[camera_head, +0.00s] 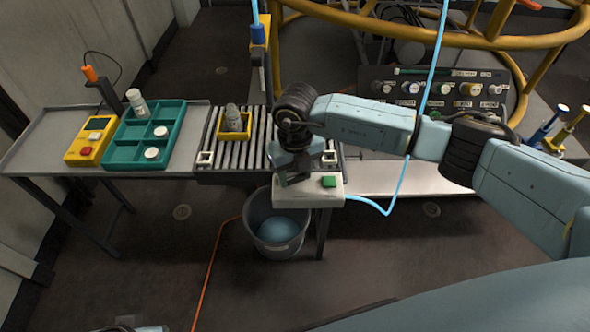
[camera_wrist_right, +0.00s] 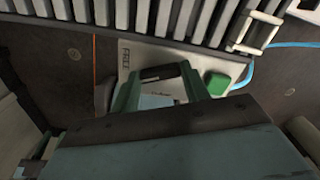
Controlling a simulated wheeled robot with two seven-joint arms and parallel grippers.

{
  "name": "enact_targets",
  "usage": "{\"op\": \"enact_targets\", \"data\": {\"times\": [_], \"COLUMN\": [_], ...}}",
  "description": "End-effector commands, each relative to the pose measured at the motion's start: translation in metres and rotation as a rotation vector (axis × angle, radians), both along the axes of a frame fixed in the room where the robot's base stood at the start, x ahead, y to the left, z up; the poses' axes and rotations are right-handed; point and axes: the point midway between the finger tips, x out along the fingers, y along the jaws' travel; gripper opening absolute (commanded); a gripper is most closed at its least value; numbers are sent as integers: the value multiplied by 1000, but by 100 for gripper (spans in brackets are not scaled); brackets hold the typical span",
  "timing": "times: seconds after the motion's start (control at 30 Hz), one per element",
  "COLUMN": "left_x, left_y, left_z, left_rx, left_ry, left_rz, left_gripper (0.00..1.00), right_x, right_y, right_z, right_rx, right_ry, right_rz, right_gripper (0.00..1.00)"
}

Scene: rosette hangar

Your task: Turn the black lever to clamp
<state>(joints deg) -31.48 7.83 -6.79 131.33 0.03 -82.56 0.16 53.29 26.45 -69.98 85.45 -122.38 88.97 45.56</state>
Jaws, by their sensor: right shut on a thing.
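The white clamp box (camera_head: 318,201) sits at the front end of the roller conveyor, with a green button (camera_head: 329,181) on its top. In the right wrist view the box (camera_wrist_right: 235,68) shows a "FREE" label at its left, and the green button (camera_wrist_right: 216,83) is right of the fingers. The black lever (camera_wrist_right: 158,72) lies crosswise between the green fingertips. My right gripper (camera_wrist_right: 162,78) is shut on it. In the head view my right gripper (camera_head: 292,180) is over the left part of the box and hides most of the lever. My left gripper is not in view.
A yellow fixture (camera_head: 222,133) with a grey bottle (camera_head: 233,118) stands on the conveyor (camera_head: 205,160). Left are a teal tray (camera_head: 113,153) and a yellow device (camera_head: 84,148). A bucket (camera_head: 277,243) stands below the box. A blue hose (camera_head: 372,207) runs right from the box.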

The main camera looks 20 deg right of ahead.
Motion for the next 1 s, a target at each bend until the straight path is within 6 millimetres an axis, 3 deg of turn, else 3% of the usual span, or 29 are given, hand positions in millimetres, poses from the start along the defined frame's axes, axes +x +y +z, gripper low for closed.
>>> {"op": "enact_targets", "data": {"times": [0.47, 1.0], "left_x": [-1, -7], "left_y": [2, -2], "left_z": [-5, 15], "left_rx": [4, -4], "left_ry": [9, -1], "left_rz": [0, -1], "left_gripper": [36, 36], "right_x": [-4, -7], "right_y": [-2, -6], "right_z": [1, 1], "right_rx": [0, 1], "right_ry": [-3, -4], "right_rz": [452, 935], "right_gripper": [23, 23]}}
